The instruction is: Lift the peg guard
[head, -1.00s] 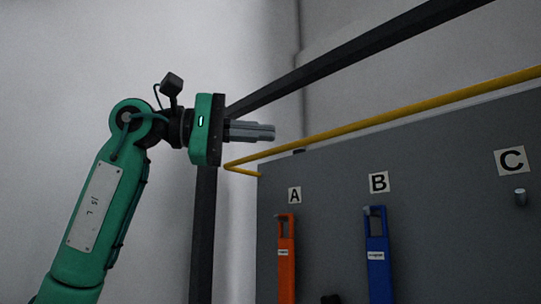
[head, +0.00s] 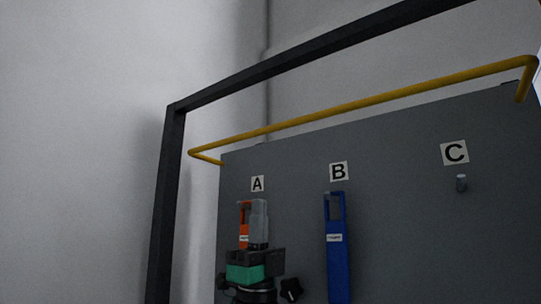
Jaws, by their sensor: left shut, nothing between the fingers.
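The peg guard looks to be the yellow bar (head: 360,104) running along the top of the grey board (head: 405,200). Its left end bends back to the board's top left corner, and its right end bends down at the far right. My left gripper (head: 257,208) is low in the picture, shut and empty, with its fingers pointing up. It is below the bar and apart from it, in front of the orange tool (head: 243,222) under label A, hiding most of that tool. I cannot tell if they touch. My right gripper is not in view.
A blue tool (head: 336,255) hangs under label B (head: 339,171). A black frame (head: 166,200) stands left of the board and crosses above the bar. The board's middle right is clear.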

